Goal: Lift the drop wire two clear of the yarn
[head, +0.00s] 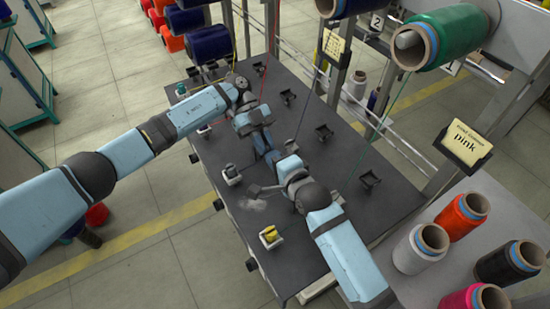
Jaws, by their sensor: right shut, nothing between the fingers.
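A dark table (320,235) carries several small black brackets, and thin yarns come down to it. A green yarn (382,120) runs from the green spool (447,38), and a red yarn (270,50) comes down near my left wrist. I cannot make out drop wire two; it is too small or hidden by my arms. My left gripper (270,157) points down over the middle of the table, close to my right arm's wrist; its jaw opening is not clear. My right gripper (255,189) is shut and empty, low over the table near a small grey-white unit (232,173).
A unit with a yellow top (270,236) stands at the table's front edge. A black bracket (369,180) stands at the right. A "pink" card (461,148) and several spools, one red (460,215), are at the right. A "2" tag (376,22) hangs on the frame behind.

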